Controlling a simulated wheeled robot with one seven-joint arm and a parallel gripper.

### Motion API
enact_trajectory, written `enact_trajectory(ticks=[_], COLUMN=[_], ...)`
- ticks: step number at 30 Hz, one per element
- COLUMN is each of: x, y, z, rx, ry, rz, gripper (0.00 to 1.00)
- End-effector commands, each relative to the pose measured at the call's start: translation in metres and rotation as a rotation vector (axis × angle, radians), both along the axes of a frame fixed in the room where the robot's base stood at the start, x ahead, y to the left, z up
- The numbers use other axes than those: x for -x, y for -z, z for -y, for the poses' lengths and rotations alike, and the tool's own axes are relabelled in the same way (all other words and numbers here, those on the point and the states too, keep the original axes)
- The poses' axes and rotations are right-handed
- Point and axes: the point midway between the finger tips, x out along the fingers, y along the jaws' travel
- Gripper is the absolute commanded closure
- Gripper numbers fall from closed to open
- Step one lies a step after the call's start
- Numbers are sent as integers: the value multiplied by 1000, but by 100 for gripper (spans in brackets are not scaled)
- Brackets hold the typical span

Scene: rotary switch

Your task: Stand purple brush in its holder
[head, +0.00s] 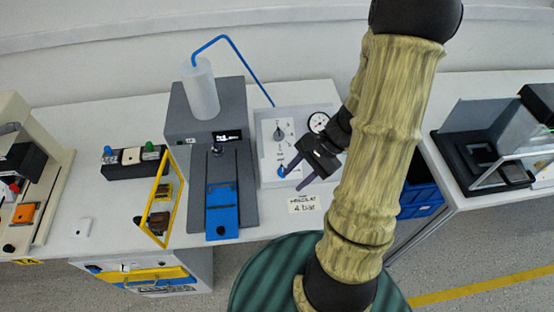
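I see no purple brush and no brush holder in the head view. My gripper (293,179) reaches in from the right over a white panel (268,148). Its two dark purplish fingers are spread apart, with nothing visible between them. The finger tips are close to a blue knob (281,171) low on the panel. I cannot tell whether they touch it. A dark rotary knob (279,132) sits higher on the panel. My arm hides part of the table to the right of the panel.
A grey machine (240,185) with a white bottle (202,92) and blue tube stands left of the panel. A round gauge (318,122) and a label card (304,204) are near my gripper. A yellow frame (177,203) stands at left; a blue crate (424,198) is right.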

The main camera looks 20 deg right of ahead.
Motion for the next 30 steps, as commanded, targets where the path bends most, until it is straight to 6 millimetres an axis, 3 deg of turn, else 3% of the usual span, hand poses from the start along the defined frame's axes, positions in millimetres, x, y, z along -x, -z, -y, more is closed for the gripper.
enact_trajectory(ticks=[6,15,20,30], x=[13,-3,-7,-7], y=[-22,-67,-77,-85], z=[-20,-47,-55,-54], rx=[338,682,731,730], ry=[-464,-975,-1059,-1056], rz=[169,540,620,617], gripper=[63,63,63,63])
